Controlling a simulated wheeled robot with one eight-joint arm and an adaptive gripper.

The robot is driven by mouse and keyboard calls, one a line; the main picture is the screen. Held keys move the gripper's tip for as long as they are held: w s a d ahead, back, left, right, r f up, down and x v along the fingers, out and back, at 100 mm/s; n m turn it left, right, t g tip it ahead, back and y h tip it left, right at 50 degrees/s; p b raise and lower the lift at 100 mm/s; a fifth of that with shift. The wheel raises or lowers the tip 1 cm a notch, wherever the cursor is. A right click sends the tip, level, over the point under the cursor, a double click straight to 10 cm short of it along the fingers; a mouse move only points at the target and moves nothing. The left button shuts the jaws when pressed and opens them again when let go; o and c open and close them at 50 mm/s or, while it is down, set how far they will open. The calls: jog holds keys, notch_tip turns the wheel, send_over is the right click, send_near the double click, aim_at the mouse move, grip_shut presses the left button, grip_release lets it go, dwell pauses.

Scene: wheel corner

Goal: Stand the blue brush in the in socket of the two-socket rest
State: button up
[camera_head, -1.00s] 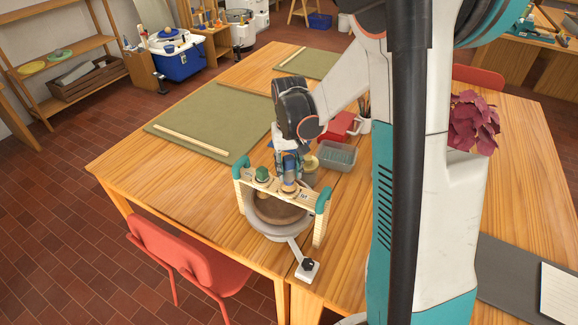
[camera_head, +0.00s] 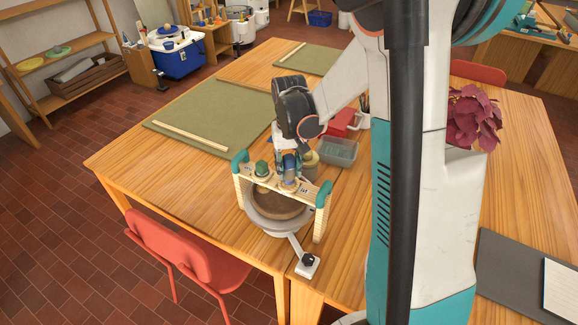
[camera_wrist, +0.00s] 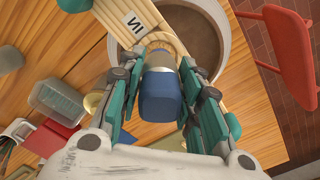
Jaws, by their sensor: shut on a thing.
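The two-socket rest (camera_head: 281,182) is a pale wooden bridge with teal-capped ends, spanning a round grey basin. The blue brush (camera_head: 289,164) is upright over the right part, beside the IN label (camera_head: 304,190). My gripper (camera_head: 288,157) is shut on it from above. In the wrist view the blue brush (camera_wrist: 160,92) sits between both fingers, its lower end over or in a tan ring beside the IN label (camera_wrist: 134,22). The brush hides the socket's opening, so I cannot tell how deep it sits.
The grey basin (camera_head: 257,218) holds brown material below the rest. A clear tub (camera_head: 337,152), a red box (camera_head: 343,122) and a tan jar (camera_head: 309,160) stand close behind. A red chair (camera_head: 195,262) is at the front left. The table's left part is mostly clear.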

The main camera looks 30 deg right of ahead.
aim_at(289, 176)
jog(key=shift+f, duration=0.3)
jog(key=shift+f+b, duration=0.3)
jog(key=shift+b, duration=0.15)
jog(key=shift+f+b, duration=1.2)
jog(key=shift+f, duration=0.3)
jog(key=o, duration=1.1)
jog(key=shift+o, duration=0.2)
jog(key=o, duration=0.5)
jog(key=shift+r+p, duration=2.2)
jog(key=shift+r, duration=1.3)
